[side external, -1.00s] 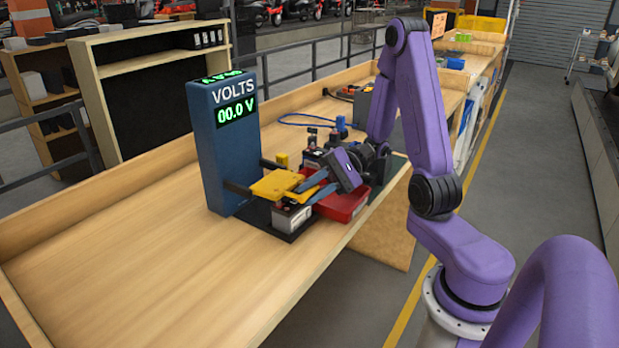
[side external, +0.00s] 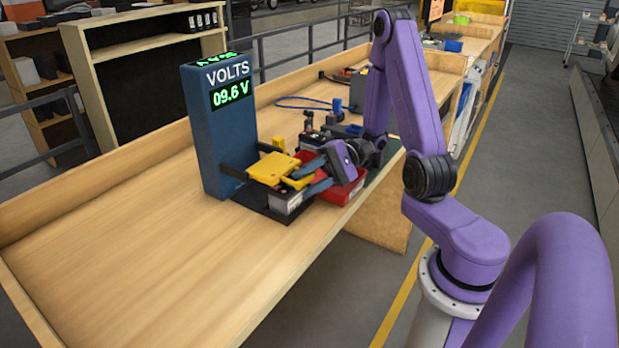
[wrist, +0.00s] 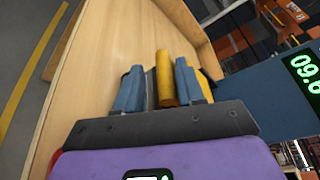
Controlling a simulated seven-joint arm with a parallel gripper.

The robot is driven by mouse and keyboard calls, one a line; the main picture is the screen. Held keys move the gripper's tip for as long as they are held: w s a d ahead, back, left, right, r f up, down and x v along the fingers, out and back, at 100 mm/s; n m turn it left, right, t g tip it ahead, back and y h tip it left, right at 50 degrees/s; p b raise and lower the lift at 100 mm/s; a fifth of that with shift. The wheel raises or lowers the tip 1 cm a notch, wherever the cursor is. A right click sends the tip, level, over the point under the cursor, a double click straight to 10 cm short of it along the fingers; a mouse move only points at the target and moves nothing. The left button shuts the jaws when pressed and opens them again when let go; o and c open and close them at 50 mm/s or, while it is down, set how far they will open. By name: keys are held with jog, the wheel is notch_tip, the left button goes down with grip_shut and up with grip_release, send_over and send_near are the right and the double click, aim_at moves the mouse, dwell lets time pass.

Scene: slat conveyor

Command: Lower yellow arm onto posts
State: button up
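The yellow arm (side external: 273,168) reaches from the blue volts meter (side external: 220,135) over a grey-and-black battery (side external: 285,203) and looks nearly level, low over its top. The posts are hidden under it. The meter's display reads 09.6 V. My gripper (side external: 303,182) is at the arm's handle end. In the wrist view the yellow handle (wrist: 165,80) stands between the two blue-grey fingers, close to the right one, with a gap to the left one. My gripper is open around the handle.
A red tray (side external: 343,190) lies under and beside my gripper. A small yellow block (side external: 278,144) and dark posts stand behind. A blue cable (side external: 305,103) lies farther back. The bench (side external: 150,240) is clear at front left.

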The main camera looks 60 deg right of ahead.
jog(key=shift+o, duration=0.7)
jog(key=shift+f, duration=0.4)
jog(key=shift+w, duration=0.1)
jog(key=shift+d+h, duration=0.15)
jog(key=shift+h, duration=0.15)
jog(key=shift+d+r, duration=0.1)
jog(key=shift+d, duration=0.2)
jog(key=v, duration=1.6)
jog(key=shift+s+d, duration=0.25)
